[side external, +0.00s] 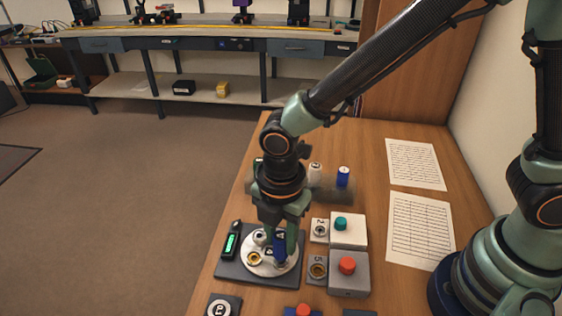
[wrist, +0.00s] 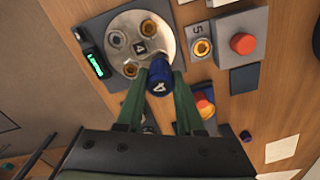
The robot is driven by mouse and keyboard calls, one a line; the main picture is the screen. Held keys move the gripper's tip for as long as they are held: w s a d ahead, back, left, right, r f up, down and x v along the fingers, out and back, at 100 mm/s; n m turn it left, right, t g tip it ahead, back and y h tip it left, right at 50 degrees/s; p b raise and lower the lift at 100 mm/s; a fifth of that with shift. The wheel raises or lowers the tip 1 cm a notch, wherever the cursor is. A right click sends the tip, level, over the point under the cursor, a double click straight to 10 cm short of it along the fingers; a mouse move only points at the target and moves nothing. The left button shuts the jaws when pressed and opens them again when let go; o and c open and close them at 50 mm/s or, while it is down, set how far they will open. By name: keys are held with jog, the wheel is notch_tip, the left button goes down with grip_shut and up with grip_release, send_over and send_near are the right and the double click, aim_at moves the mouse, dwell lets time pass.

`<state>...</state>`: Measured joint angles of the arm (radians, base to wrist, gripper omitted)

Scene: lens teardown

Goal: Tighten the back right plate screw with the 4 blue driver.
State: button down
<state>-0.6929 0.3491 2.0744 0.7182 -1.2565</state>
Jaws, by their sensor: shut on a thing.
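A round pale plate (side external: 250,272) sits on a dark grey base, and it also shows in the wrist view (wrist: 165,32). Gold and silver-grey screws sit around a "4" label at its middle, such as one gold screw (side external: 254,258) and one grey screw (wrist: 117,39). My gripper (side external: 281,240) is shut on the blue driver (wrist: 160,78), marked 4. The driver (side external: 280,249) stands over the plate's right part in the side view. Its tip and the screw spot under it are hidden, so I cannot tell whether they touch.
A small box with a green bar display (side external: 230,244) is beside the plate. To the right stand a red-button box (side external: 347,266) with a "5" socket and a white teal-button box (side external: 348,231). A rack behind my gripper holds a blue-capped piece (side external: 343,176). Paper sheets (side external: 420,228) lie right.

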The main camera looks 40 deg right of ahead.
jog(key=shift+m, duration=0.3)
jog(key=m, duration=0.3)
dwell(0.4)
jog(key=m, duration=0.3)
jog(key=shift+m, duration=0.4)
jog(key=m, duration=0.3)
jog(key=shift+m, duration=0.3)
